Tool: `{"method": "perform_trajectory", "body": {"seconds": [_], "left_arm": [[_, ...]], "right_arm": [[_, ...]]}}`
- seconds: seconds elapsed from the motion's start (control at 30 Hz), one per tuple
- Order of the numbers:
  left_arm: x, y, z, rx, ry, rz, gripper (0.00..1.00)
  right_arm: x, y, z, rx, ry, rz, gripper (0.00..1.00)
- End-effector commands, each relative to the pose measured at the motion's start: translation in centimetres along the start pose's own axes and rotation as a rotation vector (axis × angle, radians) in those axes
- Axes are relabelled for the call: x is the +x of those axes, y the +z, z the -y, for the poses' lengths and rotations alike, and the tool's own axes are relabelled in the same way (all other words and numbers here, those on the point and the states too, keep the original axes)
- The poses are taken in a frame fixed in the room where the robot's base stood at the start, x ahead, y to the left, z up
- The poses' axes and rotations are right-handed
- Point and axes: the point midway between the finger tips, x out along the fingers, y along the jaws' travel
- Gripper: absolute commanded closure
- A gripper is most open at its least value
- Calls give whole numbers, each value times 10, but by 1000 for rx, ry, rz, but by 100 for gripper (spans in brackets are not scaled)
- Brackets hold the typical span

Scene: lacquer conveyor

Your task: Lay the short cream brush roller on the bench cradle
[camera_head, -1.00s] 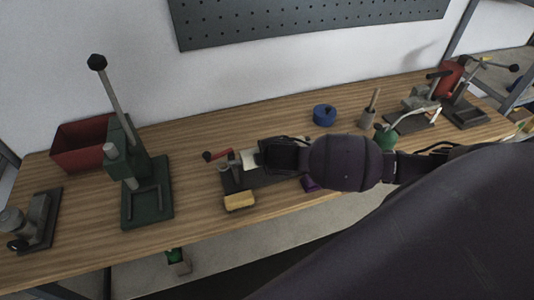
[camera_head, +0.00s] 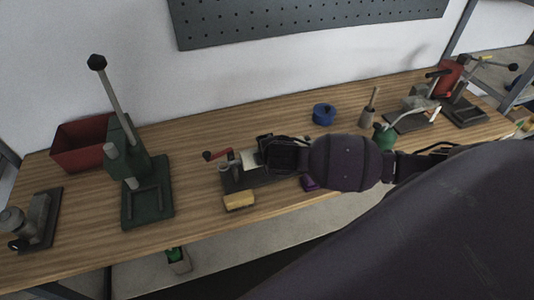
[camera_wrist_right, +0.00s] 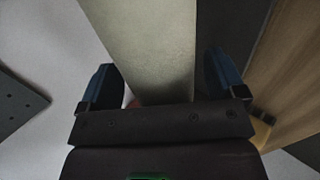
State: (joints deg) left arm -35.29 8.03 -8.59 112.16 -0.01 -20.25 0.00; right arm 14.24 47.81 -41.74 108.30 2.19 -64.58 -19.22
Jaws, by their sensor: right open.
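My right gripper (camera_head: 260,158) reaches in from the right over a small dark fixture (camera_head: 232,182) near the middle of the bench. In the right wrist view its two blue-tipped fingers (camera_wrist_right: 163,85) are apart. A pale cream-grey bar (camera_wrist_right: 145,45) stretches between them, with a gap on each side. A pale piece (camera_head: 248,161) shows beside the gripper in the head view. I cannot tell whether either is the cream brush roller, and I cannot pick out the cradle for certain. My left gripper is not in view.
A green lever press (camera_head: 146,195) and red bin (camera_head: 82,145) stand left. A blue round container (camera_head: 324,114) is behind my arm. Bare wood lies between press and fixture.

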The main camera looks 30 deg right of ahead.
Motion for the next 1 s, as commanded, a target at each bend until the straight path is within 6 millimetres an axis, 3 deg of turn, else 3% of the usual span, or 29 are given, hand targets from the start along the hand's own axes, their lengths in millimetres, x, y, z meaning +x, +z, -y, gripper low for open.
{"method": "perform_trajectory", "body": {"seconds": [0.23, 0.7, 1.0], "left_arm": [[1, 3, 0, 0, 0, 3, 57], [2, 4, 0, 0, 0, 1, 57], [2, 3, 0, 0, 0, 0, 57]], "right_arm": [[-11, 0, 0, 0, 0, -1, 11], [-85, 0, 0, -1, 1, -1, 11], [-107, 0, 0, 0, 1, -1, 11]]}}
